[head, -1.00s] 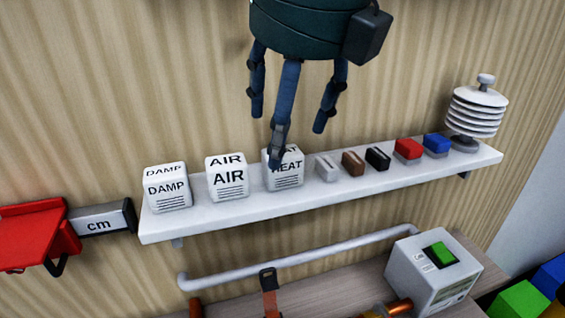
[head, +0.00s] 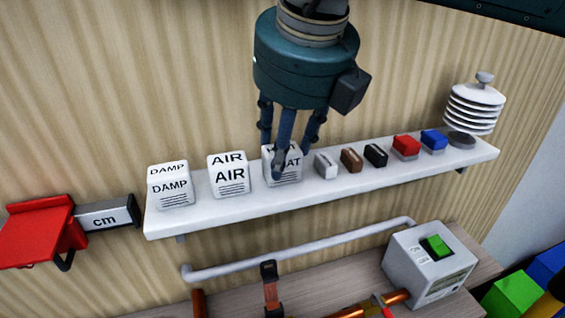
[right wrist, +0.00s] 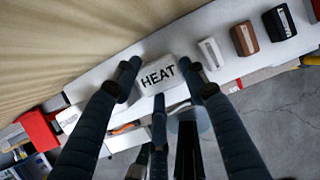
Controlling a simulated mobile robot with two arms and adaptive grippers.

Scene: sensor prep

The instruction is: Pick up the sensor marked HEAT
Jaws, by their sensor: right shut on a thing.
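The sensor marked HEAT (head: 293,176) is a white rounded cube with black lettering, upright on the white wall shelf (head: 240,205). My right gripper (head: 285,156) comes down over it from above and is shut on it. One finger covers part of its front face, and the other fingers are behind and beside it. In the right wrist view the HEAT cube (right wrist: 158,77) sits between the dark blue fingers. It appears still at shelf height; whether its underside touches the shelf cannot be told. My left gripper is not in view.
Left of it on the shelf stand the AIR cube (head: 229,175) and DAMP cube (head: 170,187). Close on its right is a small white block (head: 326,165), then brown, black, red and blue ones. A white finned stack (head: 474,105) stands at the right end.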

